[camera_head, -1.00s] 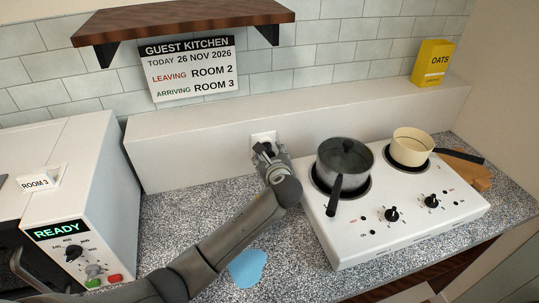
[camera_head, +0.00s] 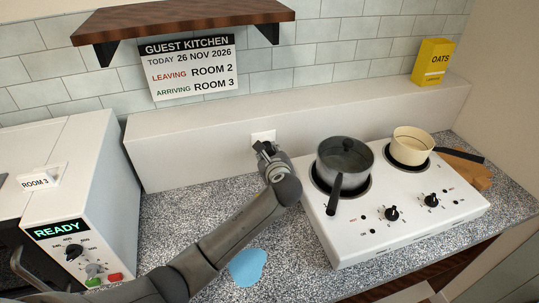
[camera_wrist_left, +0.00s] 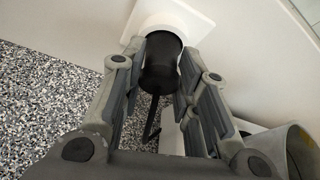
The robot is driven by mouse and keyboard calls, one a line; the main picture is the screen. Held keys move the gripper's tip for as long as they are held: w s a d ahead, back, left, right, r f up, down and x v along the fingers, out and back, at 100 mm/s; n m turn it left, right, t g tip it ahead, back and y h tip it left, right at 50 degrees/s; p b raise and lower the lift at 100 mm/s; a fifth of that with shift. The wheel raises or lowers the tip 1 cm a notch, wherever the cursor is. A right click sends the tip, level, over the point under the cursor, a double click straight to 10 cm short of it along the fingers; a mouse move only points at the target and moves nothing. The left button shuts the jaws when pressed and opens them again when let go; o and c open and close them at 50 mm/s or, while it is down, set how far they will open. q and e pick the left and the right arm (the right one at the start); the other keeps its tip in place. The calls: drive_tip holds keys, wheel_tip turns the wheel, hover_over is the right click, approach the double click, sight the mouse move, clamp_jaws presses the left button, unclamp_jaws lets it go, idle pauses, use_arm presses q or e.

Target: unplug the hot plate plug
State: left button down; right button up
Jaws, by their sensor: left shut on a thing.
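A white wall socket (camera_head: 263,136) sits on the pale ledge at the back of the counter; it also shows in the left wrist view (camera_wrist_left: 195,17). My left gripper (camera_head: 264,149) is in front of it, shut on the black hot plate plug (camera_wrist_left: 161,68). In the left wrist view the plug lies between the two fingers, its far end at the socket's round opening. I cannot tell how deep it sits. A black cord (camera_wrist_left: 151,120) runs from the plug. The white two-burner hot plate (camera_head: 365,240) stands to the right. My right gripper is not in view.
A dark lidded pot (camera_head: 345,160) and a cream saucepan (camera_head: 411,148) stand on the hot plate, handles sticking out. A white appliance reading READY (camera_head: 95,190) stands left. A blue cloth-like patch (camera_head: 247,267) lies on the counter. A shelf (camera_head: 185,22) hangs above.

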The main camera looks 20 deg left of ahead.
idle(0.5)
use_arm(q)
drive_tip(key=s+d+p, duration=0.1)
drive_tip(key=s+p, duration=0.1)
drive_tip(key=p, duration=0.1)
drive_tip(key=shift+s+d, duration=0.35)
drive_tip(key=shift+d, duration=0.05)
idle(0.3)
drive_tip(key=s+d+p, duration=0.1)
drive_tip(key=s+p, duration=0.1)
drive_tip(key=s+d+p, duration=0.2)
drive_tip(key=s, duration=0.1)
drive_tip(key=shift+d, duration=0.2)
idle(0.4)
